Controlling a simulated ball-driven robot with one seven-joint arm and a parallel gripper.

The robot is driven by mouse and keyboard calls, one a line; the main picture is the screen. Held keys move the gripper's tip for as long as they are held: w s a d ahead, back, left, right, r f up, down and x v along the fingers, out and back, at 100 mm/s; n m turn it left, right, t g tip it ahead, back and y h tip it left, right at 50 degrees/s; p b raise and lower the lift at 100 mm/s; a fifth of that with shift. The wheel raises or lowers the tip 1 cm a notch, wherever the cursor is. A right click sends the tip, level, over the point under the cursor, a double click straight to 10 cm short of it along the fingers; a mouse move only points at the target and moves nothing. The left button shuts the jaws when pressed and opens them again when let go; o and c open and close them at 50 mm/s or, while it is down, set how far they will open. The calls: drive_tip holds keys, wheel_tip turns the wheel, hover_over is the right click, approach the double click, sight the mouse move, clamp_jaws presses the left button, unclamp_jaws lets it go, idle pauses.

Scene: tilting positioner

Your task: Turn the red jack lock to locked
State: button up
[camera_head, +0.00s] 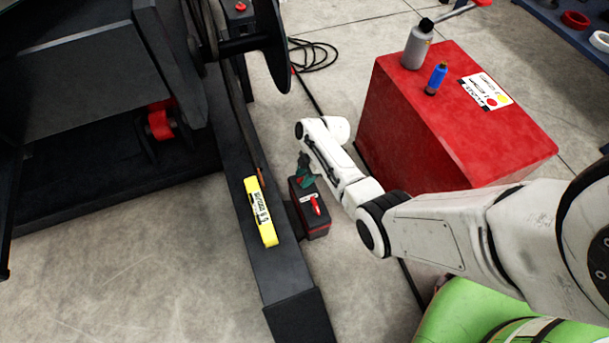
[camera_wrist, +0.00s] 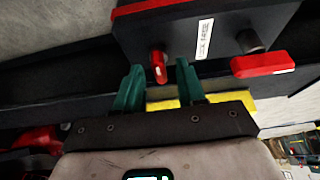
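A small red knob (camera_head: 315,205), which looks like the jack lock, sits on a black box (camera_head: 304,218) with red trim and a white label. In the wrist view, the red knob (camera_wrist: 158,66) points up and down the picture, on the box face (camera_wrist: 180,43) left of the label. My gripper (camera_head: 304,172) is at the upper edge of the box. In the wrist view, my gripper (camera_wrist: 160,68) has its two green fingers apart, one on each side of the knob, with gaps showing. I cannot tell whether they touch it. The label's text is unreadable.
A dark stub (camera_wrist: 248,40) and a red bar (camera_wrist: 262,64) lie right of the knob. A yellow level (camera_head: 260,211) lies on the black beam (camera_head: 284,270) beside the box. A red cabinet (camera_head: 400,130) with bottles stands behind my arm. Bare floor lies left.

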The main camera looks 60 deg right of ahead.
clamp_jaws()
drive_tip(key=shift+m, duration=0.3)
idle(0.3)
drive_tip(key=m+p, duration=0.1)
drive_tip(key=m+t+p, duration=0.1)
drive_tip(key=shift+s+a+r+m+h, duration=0.1)
drive_tip(key=shift+s+r+m+h, duration=0.05)
drive_tip(key=shift+m+h, duration=0.25)
drive_tip(key=m+h+p, duration=0.1)
drive_tip(key=m, duration=0.1)
drive_tip(key=m+t+p, duration=0.1)
drive_tip(key=m+p, duration=0.1)
drive_tip(key=m, duration=0.1)
drive_tip(key=shift+a+h, duration=0.15)
drive_tip(key=shift+h, duration=0.25)
drive_tip(key=m+h, duration=0.1)
drive_tip(key=m, duration=0.1)
drive_tip(key=m+p, duration=0.1)
drive_tip(key=m, duration=0.1)
drive_tip(key=shift+a+m+h, duration=0.1)
drive_tip(key=shift+m+h, duration=0.3)
drive_tip(key=shift+f+m+g+h, duration=0.15)
drive_tip(key=shift+m+h, duration=0.25)
drive_tip(key=shift+m, duration=0.75)
drive_tip(key=shift+f+m+g+h, duration=0.1)
drive_tip(key=shift+m+g+h, duration=0.25)
drive_tip(key=shift+m, duration=0.8)
drive_tip(key=shift+r, duration=0.1)
